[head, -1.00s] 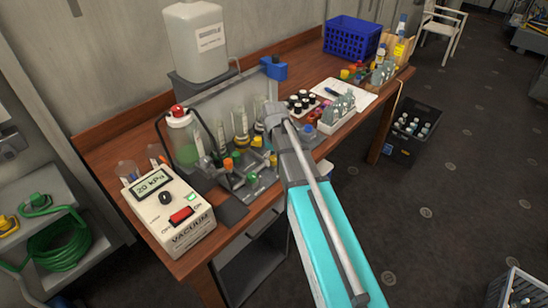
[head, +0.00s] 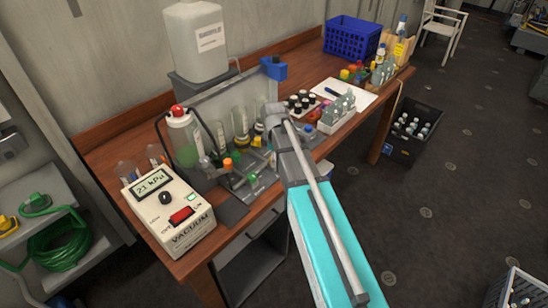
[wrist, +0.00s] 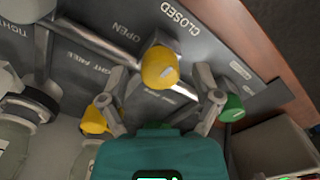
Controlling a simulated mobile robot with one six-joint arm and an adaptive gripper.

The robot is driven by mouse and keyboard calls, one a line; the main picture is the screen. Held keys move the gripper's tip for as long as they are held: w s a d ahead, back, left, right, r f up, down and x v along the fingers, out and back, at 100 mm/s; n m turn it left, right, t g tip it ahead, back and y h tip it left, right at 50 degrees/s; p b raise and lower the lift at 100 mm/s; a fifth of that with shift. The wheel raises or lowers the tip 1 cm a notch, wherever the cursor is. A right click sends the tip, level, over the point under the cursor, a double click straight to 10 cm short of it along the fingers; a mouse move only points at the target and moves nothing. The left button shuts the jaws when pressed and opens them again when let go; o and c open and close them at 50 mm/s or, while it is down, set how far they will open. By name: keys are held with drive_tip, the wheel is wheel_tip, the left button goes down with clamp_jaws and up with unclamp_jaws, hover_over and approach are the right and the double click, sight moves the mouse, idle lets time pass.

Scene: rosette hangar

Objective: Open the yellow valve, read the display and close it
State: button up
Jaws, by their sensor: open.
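In the wrist view a yellow valve knob (wrist: 160,67) sits on a grey panel between the words OPEN and CLOSED. My gripper (wrist: 162,84) is open, with one finger on either side of this knob; I cannot tell whether they touch it. In the head view my gripper's fingers and the knob are mostly hidden behind my wrist. The display (head: 153,182) on the white vacuum unit (head: 172,215) reads 21 kPa.
A second yellow knob (wrist: 95,121) is close by my left finger, and a green knob (wrist: 232,108) is beside the right one. Glass bottles and a red-capped flask (head: 184,140) crowd the wooden bench (head: 120,142). Its right part holds vials and a blue crate (head: 351,38).

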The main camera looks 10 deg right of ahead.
drive_tip(key=shift+r+n, duration=0.15)
drive_tip(key=shift+n, duration=0.15)
wheel_tip(320, 180, up, 14)
drive_tip(key=p, duration=1.4)
drive_tip(key=s+d+f+m+b, duration=0.1)
drive_tip(key=s+f+m+b, duration=1.2)
drive_tip(key=s+f+m, duration=0.1)
drive_tip(key=shift+s+d+m+b, duration=0.2)
drive_tip(key=shift+s+m+b, duration=0.1)
drive_tip(key=shift+s+m, duration=0.65)
drive_tip(key=shift+s+r, duration=0.1)
idle(0.9)
